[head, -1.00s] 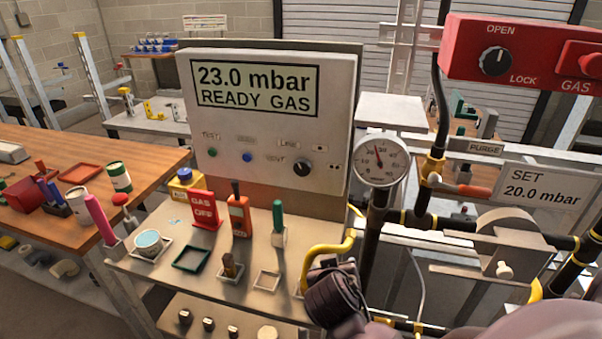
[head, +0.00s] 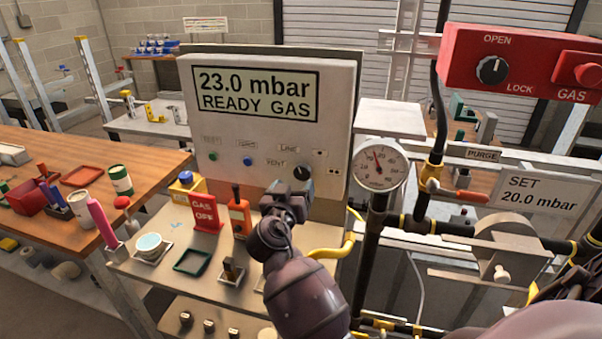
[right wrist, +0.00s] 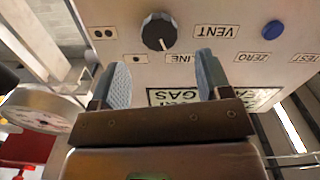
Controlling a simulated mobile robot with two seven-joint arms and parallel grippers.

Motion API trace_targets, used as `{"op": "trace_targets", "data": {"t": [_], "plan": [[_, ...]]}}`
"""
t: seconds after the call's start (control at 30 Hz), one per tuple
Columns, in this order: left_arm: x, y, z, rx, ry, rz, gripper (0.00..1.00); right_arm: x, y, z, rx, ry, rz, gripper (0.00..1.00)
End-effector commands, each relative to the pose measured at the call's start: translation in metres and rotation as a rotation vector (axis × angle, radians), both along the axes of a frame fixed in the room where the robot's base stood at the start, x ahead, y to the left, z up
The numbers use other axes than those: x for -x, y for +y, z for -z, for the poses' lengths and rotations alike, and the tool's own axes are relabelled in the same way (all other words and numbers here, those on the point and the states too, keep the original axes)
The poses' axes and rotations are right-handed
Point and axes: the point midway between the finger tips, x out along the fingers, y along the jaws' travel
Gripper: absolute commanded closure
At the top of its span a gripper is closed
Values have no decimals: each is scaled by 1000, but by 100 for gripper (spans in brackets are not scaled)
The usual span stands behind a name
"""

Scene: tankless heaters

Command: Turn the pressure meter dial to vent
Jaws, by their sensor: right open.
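The pressure meter (head: 337,120) is a pale box whose screen reads 23.0 mbar READY GAS. Its black dial (head: 303,172) sits at the lower right of the front panel, beside the VENT and LINE labels. The dial also shows in the right wrist view (right wrist: 159,31), upside down, with a white pointer mark. My right gripper (head: 295,190) is just below the dial in the head view. In the right wrist view its two fingers (right wrist: 163,82) are apart with nothing between them, and the dial is beyond the fingertips, not touched. My left gripper is not in view.
A round gauge (head: 380,163) stands on black pipes right of the meter. A shelf below holds a red GAS OFF sign (head: 206,212), an orange tool (head: 239,215) and small trays. A red gas box (head: 520,65) hangs at upper right. A yellow pipe (head: 335,249) curves behind my arm.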

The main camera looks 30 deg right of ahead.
Motion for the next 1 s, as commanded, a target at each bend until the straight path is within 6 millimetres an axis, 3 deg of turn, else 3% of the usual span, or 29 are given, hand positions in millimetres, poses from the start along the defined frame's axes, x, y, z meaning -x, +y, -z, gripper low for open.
{"op": "trace_targets", "data": {"t": [0.2,0.4,0.8,1.0], "plan": [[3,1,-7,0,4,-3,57,-23,-28,-2,2,1,2,29],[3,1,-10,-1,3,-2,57,-36,-42,-1,1,1,0,29],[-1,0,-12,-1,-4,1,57,-39,-46,0,-1,1,0,29],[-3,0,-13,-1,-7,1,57,-39,-46,0,-1,1,0,60]]}}
